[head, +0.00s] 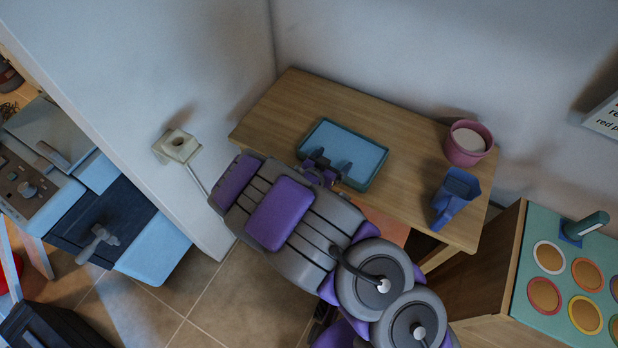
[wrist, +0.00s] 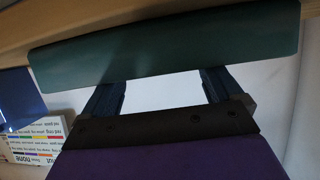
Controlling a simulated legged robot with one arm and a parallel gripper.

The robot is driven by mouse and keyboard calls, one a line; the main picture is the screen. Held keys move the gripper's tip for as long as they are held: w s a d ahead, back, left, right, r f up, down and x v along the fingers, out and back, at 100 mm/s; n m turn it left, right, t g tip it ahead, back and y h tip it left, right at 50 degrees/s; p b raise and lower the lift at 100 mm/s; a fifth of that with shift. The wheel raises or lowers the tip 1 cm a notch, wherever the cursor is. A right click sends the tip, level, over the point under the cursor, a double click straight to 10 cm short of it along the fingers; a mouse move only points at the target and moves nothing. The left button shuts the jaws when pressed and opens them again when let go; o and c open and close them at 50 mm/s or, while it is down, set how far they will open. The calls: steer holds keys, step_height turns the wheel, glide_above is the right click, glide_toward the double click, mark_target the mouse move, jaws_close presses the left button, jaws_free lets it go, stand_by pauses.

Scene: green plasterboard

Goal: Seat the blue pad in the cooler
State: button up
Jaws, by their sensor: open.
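On the wooden table, a flat light-blue panel (head: 350,147) lies inside a dark green rim (head: 374,180); it is the likeliest blue pad. My gripper (head: 328,164) is at its near edge, with the two fingers apart and nothing seen between them. In the wrist view, a dark green slab (wrist: 165,45) crosses in front of my open gripper (wrist: 163,82) and hides the fingertips. I cannot tell whether the fingers touch it. No cooler can be identified for sure; a dark box (head: 50,325) is cut off at the lower left corner.
A board with round coloured spots (head: 549,257) is at the lower right. Tiled floor is open at lower left.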

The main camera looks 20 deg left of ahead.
steer(key=r+p+v, duration=0.1)
steer(key=p+v, duration=0.3)
steer(key=v, duration=1.3)
steer(key=shift+w+a, duration=0.2)
steer(key=shift+w, duration=0.05)
steer(key=shift+f, duration=0.1)
